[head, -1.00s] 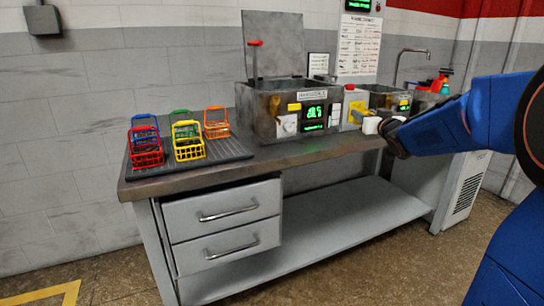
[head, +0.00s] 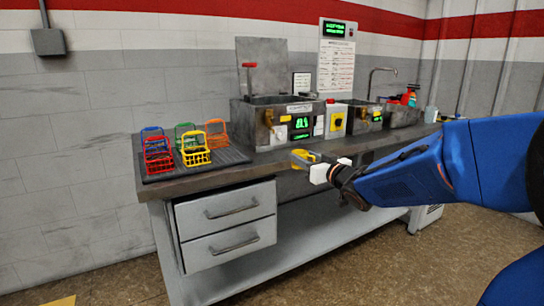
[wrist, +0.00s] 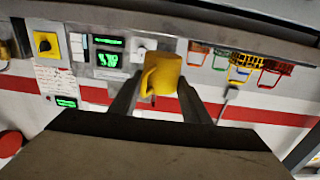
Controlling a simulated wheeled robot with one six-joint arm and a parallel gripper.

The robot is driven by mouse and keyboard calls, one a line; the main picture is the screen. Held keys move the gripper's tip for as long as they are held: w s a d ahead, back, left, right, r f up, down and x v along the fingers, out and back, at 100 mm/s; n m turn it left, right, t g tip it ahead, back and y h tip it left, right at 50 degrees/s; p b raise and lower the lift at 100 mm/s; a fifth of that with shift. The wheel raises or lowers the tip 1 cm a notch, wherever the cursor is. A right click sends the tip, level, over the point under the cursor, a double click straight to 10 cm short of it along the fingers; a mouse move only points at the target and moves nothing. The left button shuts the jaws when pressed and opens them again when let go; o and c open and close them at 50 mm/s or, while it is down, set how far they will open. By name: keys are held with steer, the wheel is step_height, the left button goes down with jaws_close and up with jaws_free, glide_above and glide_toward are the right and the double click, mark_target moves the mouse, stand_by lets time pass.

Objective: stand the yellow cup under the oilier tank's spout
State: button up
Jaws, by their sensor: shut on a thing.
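The yellow cup (wrist: 161,74) sits between the two fingers of my gripper (wrist: 160,105) in the wrist view, its handle on the left side. In the head view the cup (head: 302,158) is at the tip of my gripper (head: 318,168), held in front of the bench's front edge, apart from the tanks. The left tank (head: 250,113) has a raised lid, a brass spout (head: 268,118) and a green display (head: 300,123). A second tank (head: 362,120) stands to its right with its own small display (head: 377,117). The display figures are too small to read.
Several coloured wire baskets (head: 196,155) stand on a dark ribbed mat (head: 225,158) at the bench's left. A yellow-faced box (head: 336,121) stands between the tanks. Spray bottles (head: 410,97) and a tap (head: 383,70) are at the right. Drawers (head: 228,220) hang below the bench top.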

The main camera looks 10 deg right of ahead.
steer(key=x, duration=1.3)
steer(key=shift+w+a, duration=0.1)
steer(key=shift+w, duration=0.25)
steer(key=w, duration=0.2)
steer(key=w+a+f, duration=0.1)
steer(key=shift+w+f, duration=0.1)
steer(key=shift+w, duration=0.25)
steer(key=shift+f, duration=0.2)
steer(key=shift+f, duration=0.1)
steer(key=o, duration=1)
steer(key=shift+o, duration=0.2)
